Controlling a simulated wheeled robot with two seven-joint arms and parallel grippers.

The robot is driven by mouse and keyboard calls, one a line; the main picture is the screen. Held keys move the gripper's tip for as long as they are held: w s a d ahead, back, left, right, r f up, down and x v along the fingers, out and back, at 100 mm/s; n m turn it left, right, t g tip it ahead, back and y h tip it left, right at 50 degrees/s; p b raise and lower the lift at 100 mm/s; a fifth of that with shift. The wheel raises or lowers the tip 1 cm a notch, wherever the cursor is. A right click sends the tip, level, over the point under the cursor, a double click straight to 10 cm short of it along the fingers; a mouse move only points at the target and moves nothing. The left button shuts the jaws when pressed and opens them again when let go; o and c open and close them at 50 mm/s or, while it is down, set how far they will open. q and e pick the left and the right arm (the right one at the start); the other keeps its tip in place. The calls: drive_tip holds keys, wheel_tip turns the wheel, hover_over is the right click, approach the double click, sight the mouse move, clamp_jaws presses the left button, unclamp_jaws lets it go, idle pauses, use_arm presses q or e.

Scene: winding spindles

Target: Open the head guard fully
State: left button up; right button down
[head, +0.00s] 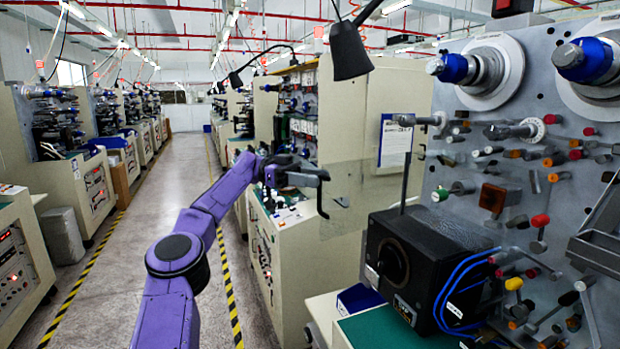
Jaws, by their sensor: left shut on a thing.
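The head guard (368,208) looks like a clear, see-through panel left of the winding machine's grey face (470,215). It stands out to the left from a dark upright post (406,185), in front of the cream machine behind. Its edges are faint, so I cannot tell its exact angle. My left gripper (322,187) is at the panel's left edge, shut on the guard there. The fingers partly hide that edge. My right gripper does not show.
A black box-shaped unit (425,262) with blue cables sits below and right of the guard. Spools with blue hubs (590,60) and several coloured knobs stick out of the machine face. A black lamp (349,52) hangs above. The aisle (180,190) at left is clear.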

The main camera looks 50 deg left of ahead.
use_arm(q)
drive_tip(key=s+d+r+b, duration=0.9)
drive_tip(key=d+r+b, duration=0.1)
drive_tip(key=r, duration=0.3)
drive_tip(key=shift+d+b, duration=0.3)
drive_tip(key=shift+d, duration=0.1)
